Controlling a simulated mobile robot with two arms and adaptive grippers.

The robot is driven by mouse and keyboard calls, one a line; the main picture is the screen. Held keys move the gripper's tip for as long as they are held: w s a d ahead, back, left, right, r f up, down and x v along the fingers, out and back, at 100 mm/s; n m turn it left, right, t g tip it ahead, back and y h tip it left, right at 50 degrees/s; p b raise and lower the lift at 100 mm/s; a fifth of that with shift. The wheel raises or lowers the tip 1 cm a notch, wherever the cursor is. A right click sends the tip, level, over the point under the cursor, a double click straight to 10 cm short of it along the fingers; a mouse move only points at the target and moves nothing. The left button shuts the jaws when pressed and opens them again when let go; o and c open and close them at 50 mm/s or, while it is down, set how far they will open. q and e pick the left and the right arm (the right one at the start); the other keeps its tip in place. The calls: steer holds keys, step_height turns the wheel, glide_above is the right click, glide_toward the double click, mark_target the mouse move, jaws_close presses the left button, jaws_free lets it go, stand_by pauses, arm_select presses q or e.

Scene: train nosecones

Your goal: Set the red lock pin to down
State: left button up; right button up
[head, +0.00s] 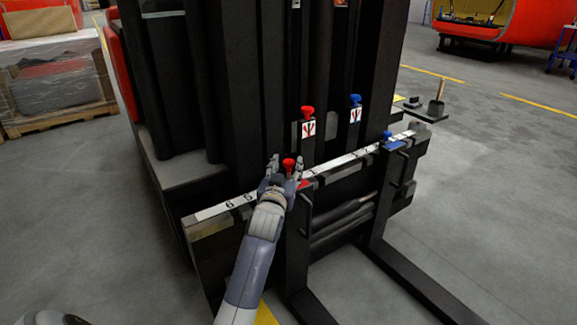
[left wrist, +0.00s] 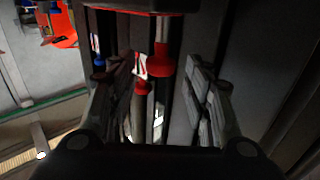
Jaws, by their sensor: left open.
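The red lock pin (head: 288,164) stands on the fork carriage, its round red knob up and a red base plate (head: 304,184) below it. In the left wrist view, which is upside down, the pin's knob (left wrist: 160,59) shows with a stem between it and the red base (left wrist: 130,7), so the knob stands clear of the base. My left gripper (head: 286,166) is open, with its fingers on either side of the knob. In the left wrist view the fingers (left wrist: 162,95) stand apart with gaps to the knob. Contact is not visible. My right gripper is not in view.
A red-knobbed lever (head: 307,112) and a blue-knobbed lever (head: 355,100) stand behind on the black mast. A blue lock pin (head: 387,135) sits farther right on the carriage beside the numbered white scale (head: 345,160). Two forks (head: 415,285) reach forward.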

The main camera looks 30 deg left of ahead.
mark_target(288, 173)
arm_select(q)
steer(key=shift+b+x, duration=0.4)
steer(key=shift+x, duration=1.3)
jaws_close()
steer(key=shift+f+b, duration=0.3)
steer(key=shift+f, duration=1.6)
steer(key=shift+c, duration=0.3)
jaws_free()
steer(key=shift+o, duration=0.3)
steer(key=shift+r, duration=0.1)
steer(key=shift+s, duration=0.15)
